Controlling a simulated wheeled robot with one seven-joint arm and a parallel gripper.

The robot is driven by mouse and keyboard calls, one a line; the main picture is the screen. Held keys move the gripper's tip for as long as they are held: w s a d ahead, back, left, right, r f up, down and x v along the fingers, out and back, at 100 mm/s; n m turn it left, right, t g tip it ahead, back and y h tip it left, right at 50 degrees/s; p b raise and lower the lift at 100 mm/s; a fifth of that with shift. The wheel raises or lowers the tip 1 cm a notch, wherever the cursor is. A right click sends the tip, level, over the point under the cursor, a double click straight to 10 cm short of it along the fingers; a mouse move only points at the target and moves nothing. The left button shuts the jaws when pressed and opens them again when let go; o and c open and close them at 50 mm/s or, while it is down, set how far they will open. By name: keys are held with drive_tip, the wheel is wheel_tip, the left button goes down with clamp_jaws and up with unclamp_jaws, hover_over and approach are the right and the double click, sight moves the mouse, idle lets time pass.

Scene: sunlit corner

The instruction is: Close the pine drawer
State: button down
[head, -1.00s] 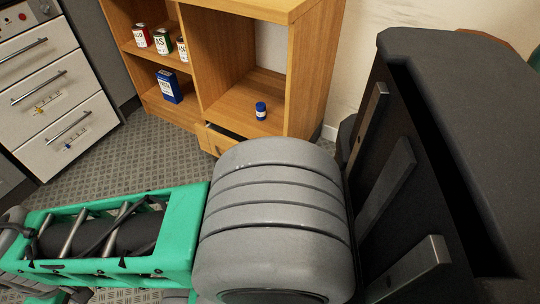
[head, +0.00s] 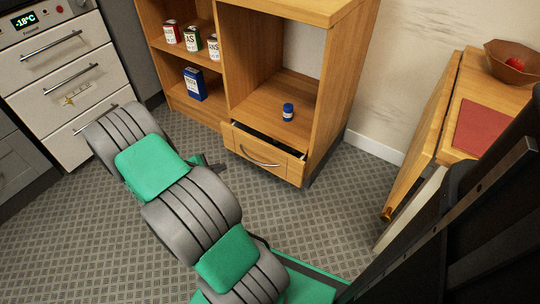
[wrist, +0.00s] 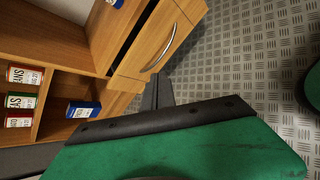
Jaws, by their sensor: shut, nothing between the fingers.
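The pine drawer (head: 285,165) is at the bottom of the wooden shelf unit, below the open right-hand compartment. It stands partly open, with a dark gap behind its front and a curved metal handle (head: 259,158). In the wrist view the drawer front (wrist: 166,34) and its handle (wrist: 160,52) show tilted, just beyond my fingers. My gripper (head: 219,167) is to the left of the drawer in the head view, close to its left end. In the wrist view my gripper's dark fingers (wrist: 158,82) are together and empty. I cannot tell whether they touch the drawer.
The shelf unit holds several cans (head: 191,39), a blue box (head: 194,84) and a small blue jar (head: 288,112). White oven-side drawers (head: 65,80) stand left. A wooden table with a bowl (head: 512,60) is right. Patterned floor (head: 330,215) in front of the drawer is clear.

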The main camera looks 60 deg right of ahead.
drive_tip(key=s+d+f+n+h, duration=0.4)
drive_tip(key=s+d+f+n, duration=0.3)
drive_tip(key=s+n, duration=0.1)
drive_tip(key=b, duration=0.5)
approach(274, 151)
drive_tip(key=shift+g, duration=0.3)
drive_tip(key=x, duration=0.6)
drive_tip(key=shift+w+a+f, duration=0.1)
drive_tip(key=shift+w+f, duration=0.1)
drive_tip(key=shift+f, duration=0.1)
drive_tip(key=shift+d+r, duration=0.1)
drive_tip(key=shift+d, duration=0.25)
